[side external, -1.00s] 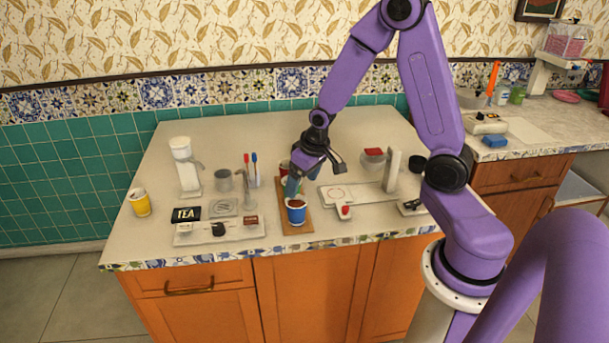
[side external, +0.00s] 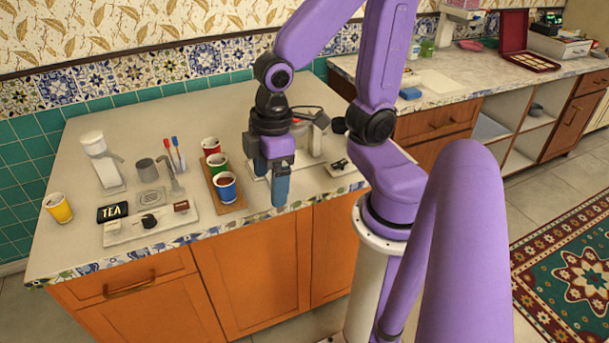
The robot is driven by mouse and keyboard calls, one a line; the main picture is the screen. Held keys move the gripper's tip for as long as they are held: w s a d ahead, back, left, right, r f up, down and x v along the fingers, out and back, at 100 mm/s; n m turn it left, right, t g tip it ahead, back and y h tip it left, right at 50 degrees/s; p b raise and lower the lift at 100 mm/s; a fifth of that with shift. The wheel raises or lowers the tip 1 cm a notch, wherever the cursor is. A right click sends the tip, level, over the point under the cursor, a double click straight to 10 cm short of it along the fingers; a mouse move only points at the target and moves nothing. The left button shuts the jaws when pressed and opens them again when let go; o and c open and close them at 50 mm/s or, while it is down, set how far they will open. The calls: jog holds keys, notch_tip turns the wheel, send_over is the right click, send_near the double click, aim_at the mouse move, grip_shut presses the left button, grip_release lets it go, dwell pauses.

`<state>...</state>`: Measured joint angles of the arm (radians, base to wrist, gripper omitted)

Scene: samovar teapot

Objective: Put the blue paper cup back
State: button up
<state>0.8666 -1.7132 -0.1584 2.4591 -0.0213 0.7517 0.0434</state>
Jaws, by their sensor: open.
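The blue paper cup (side external: 225,188) stands upright at the near end of a brown wooden tray (side external: 238,210), with a dark reddish-brown content showing inside. A green cup (side external: 218,166) and a red cup (side external: 211,147) stand behind it in a row on the same tray. My gripper (side external: 275,183) has blue fingertips and is open and empty. It points down to the right of the blue cup, apart from it, near the counter's front edge.
A yellow cup (side external: 58,208) stands at the far left. A device partly hidden by my arm stands to the right.

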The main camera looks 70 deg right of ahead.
jog(key=s+r+n, duration=0.1)
jog(key=s+n, duration=0.2)
jog(key=s, duration=0.4)
jog(key=shift+d+r+g, duration=0.25)
jog(key=shift+r+g, duration=0.05)
jog(key=shift+r, duration=0.05)
jog(key=shift+w, duration=0.1)
dwell(0.7)
